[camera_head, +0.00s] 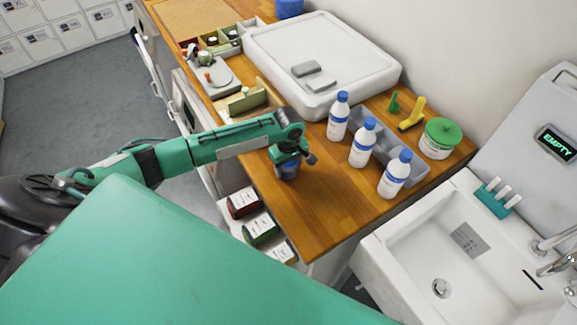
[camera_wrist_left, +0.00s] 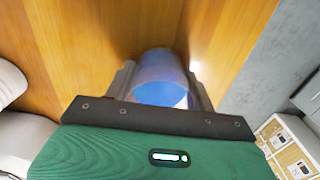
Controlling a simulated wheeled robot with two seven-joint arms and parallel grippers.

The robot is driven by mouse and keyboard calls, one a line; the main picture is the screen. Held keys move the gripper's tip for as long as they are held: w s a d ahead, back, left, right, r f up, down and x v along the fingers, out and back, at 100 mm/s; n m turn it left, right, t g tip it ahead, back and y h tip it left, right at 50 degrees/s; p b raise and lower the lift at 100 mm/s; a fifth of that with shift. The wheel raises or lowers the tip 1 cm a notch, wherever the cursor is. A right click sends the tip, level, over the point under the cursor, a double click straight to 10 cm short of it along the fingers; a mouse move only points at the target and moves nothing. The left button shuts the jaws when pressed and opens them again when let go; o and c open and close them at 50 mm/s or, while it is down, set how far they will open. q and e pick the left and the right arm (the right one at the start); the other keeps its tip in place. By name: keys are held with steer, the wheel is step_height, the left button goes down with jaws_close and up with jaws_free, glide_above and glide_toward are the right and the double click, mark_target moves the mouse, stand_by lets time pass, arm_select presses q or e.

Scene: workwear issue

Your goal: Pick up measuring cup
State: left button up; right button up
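A blue cup, which I take to be the measuring cup (camera_wrist_left: 160,75), stands between the fingers of my left gripper (camera_wrist_left: 163,88) in the left wrist view. One finger is close along each side of it; I cannot tell whether both press on it. In the head view my left gripper (camera_head: 290,155) points down over the wooden counter (camera_head: 310,205), near its front edge. A little of the blue cup (camera_head: 289,170) shows beneath it; the rest is hidden by the gripper. My right gripper is not in view.
Several white bottles with blue caps (camera_head: 363,143) stand right of the gripper, by a grey bin (camera_head: 384,147) and a green-lidded tub (camera_head: 440,138). A white tray (camera_head: 320,60) lies behind. The sink (camera_head: 450,250) is at right. Counter in front of the bottles is clear.

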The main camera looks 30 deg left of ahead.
arm_select(q)
steer(key=c, duration=0.5)
steer(key=shift+r, duration=0.2)
